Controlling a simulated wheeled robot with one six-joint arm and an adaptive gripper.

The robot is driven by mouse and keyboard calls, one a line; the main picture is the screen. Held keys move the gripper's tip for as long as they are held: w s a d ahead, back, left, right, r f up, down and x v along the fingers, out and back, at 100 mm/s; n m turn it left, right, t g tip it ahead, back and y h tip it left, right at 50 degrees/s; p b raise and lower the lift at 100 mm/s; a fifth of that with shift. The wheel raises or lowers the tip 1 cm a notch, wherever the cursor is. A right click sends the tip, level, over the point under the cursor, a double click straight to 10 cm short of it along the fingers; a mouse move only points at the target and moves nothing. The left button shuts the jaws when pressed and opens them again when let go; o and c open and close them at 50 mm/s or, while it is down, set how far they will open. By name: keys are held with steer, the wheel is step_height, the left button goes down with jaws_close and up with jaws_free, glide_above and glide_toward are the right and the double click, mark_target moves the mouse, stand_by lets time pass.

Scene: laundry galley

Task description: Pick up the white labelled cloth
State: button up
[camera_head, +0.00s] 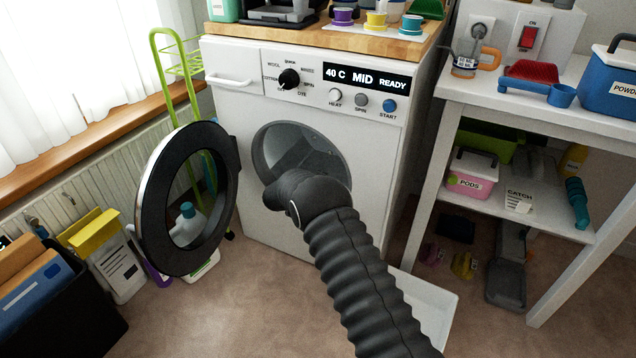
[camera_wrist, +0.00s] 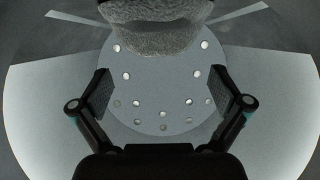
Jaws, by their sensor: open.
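In the wrist view, a rough, fuzzy cloth-like thing (camera_wrist: 160,36) hangs into the top of the picture. It looks grey in the dim light and no label shows, so I cannot tell if it is the white labelled cloth. My gripper (camera_wrist: 161,90) is open and empty, its two fingers spread below this thing in the picture. The washing machine (camera_head: 345,125) has its round door (camera_head: 150,205) swung open to the left. In the head view my arm reaches to the drum opening (camera_head: 268,150) and hides my gripper.
The drum's grey back disc (camera_wrist: 150,75) with several holes lies beyond my fingers. A white table (camera_head: 505,105) with shelves stands right of the machine. A black bin (camera_head: 95,325) and a green rack (camera_head: 165,85) are on the left. A white tray (camera_head: 440,310) lies on the floor.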

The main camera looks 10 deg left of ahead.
steer(key=shift+x, duration=2.5)
steer(key=shift+r, duration=0.1)
steer(key=c, duration=0.8)
